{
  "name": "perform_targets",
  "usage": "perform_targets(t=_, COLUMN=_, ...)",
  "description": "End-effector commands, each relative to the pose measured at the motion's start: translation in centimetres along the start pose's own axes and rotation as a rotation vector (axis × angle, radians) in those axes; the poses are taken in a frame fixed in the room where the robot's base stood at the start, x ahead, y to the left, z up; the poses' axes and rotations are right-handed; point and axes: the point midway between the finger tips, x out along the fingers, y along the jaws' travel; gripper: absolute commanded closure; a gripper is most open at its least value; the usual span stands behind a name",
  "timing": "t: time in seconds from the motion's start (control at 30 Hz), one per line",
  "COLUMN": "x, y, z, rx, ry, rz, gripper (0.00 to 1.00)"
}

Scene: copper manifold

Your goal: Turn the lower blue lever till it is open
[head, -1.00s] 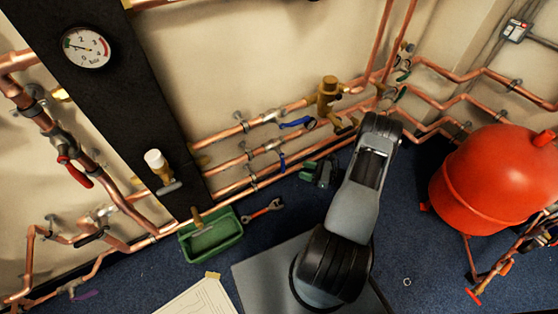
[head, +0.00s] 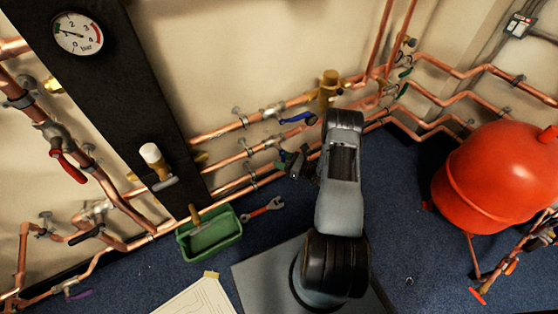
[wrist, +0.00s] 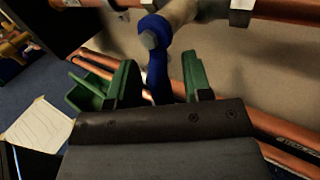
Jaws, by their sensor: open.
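The lower blue lever (wrist: 157,70) hangs down from its valve bolt in the wrist view, crosswise to its copper pipe. In the head view, my gripper largely hides it. My gripper (head: 287,163) is at the lower lever, in front of the pipes. In the wrist view its green fingers (wrist: 161,66) are open, one on each side of the lever. I see a gap on both sides; how deep the lever sits between them I cannot tell. The upper blue lever (head: 298,118) lies on the pipe above, slanted nearly along it.
Copper pipes run along the wall close above and below my gripper. A brass fitting (head: 328,90) stands above. A green tray (head: 212,238) and a wrench (head: 262,210) lie on the floor to the left. A red tank (head: 497,180) stands right. Blue floor between is clear.

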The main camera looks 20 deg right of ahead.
Motion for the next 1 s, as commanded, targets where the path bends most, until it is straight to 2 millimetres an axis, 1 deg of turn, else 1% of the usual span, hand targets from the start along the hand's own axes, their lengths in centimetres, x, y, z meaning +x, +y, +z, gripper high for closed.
perform_targets(t=0.1, x=0.83, y=0.03, z=-0.03, rx=-0.001, ry=0.000, rz=0.002, gripper=0.55)
perform_targets(t=0.2, x=1.13, y=0.00, z=0.01, rx=-0.001, ry=0.000, rz=0.000, gripper=0.55)
perform_targets(t=0.5, x=1.22, y=0.00, z=0.04, rx=-0.001, ry=0.000, rz=0.000, gripper=0.55)
perform_targets(t=0.9, x=1.20, y=0.01, z=0.03, rx=-0.001, ry=0.000, rz=0.000, gripper=0.93)
perform_targets(t=0.97, x=1.20, y=0.02, z=0.03, rx=0.000, ry=0.000, rz=0.000, gripper=0.99)
perform_targets(t=1.0, x=1.20, y=0.02, z=0.02, rx=0.000, ry=0.000, rz=0.000, gripper=1.00)
